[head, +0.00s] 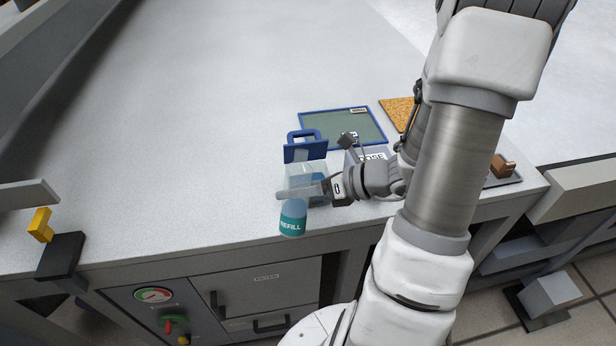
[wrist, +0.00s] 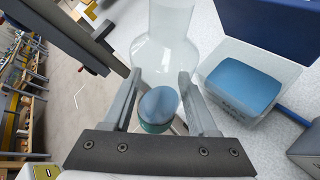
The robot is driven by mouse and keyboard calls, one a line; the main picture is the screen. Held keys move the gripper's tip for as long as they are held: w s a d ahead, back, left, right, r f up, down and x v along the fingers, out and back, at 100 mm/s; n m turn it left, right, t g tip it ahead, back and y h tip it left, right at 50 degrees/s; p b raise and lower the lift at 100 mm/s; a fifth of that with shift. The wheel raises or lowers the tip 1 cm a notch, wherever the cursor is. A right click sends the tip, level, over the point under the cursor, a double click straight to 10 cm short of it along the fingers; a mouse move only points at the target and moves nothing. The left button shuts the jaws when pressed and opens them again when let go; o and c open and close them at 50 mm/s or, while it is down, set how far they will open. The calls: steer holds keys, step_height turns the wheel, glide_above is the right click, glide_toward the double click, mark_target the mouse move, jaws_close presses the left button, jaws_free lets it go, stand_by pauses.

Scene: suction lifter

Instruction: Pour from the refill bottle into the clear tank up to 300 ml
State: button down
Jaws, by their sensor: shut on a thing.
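The refill bottle (head: 292,222) has a teal REFILL label and blue liquid low in a clear body. It looks about upright at the counter's front edge; I cannot tell whether its base touches the counter. My gripper (head: 325,190) comes from the right and is shut on the bottle. In the wrist view the bottle (wrist: 165,55) is between the fingers (wrist: 160,100), its clear neck reaching the top of the picture. The clear tank (head: 300,170) stands just behind the bottle, partly hidden by bottle and gripper. It also shows in the wrist view (wrist: 222,55), open-topped, with blue liquid inside.
A blue handled piece (head: 305,152) stands behind the tank. A blue-rimmed green panel (head: 345,128), a grey labelled box (head: 372,156) and a cork board (head: 397,110) lie farther back and right. A brown object (head: 502,166) is far right. The counter (head: 180,150) to the left is clear.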

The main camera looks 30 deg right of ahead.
steer(key=shift+s+f+b, duration=0.1)
steer(key=shift+f+b, duration=0.3)
steer(key=shift+s+a+r+n+t+h+b, duration=0.2)
steer(key=shift+n+t+h+b, duration=0.2)
steer(key=shift+n+t+b, duration=0.45)
steer(key=shift+w+f+g+b, duration=0.1)
steer(key=shift+f+g+b, duration=0.15)
steer(key=shift+b, duration=0.9)
steer(key=b, duration=0.3)
steer(key=shift+f, duration=0.15)
steer(key=shift+f+b, duration=0.1)
steer(key=shift+b, duration=0.9)
steer(key=n+b, duration=0.1)
steer(key=b, duration=0.1)
steer(key=shift+a+f+h+b, duration=0.1)
steer(key=shift+f+h+b, duration=0.2)
steer(key=shift+f, duration=0.05)
steer(key=shift+t+b, duration=0.5)
steer(key=shift+b, duration=0.3)
steer(key=b, duration=0.1)
steer(key=n+b, duration=0.1)
steer(key=b, duration=0.1)
steer(key=shift+s+a+t+h, duration=0.1)
steer(key=shift+s+t+h, duration=0.15)
steer(key=shift+t+h, duration=0.05)
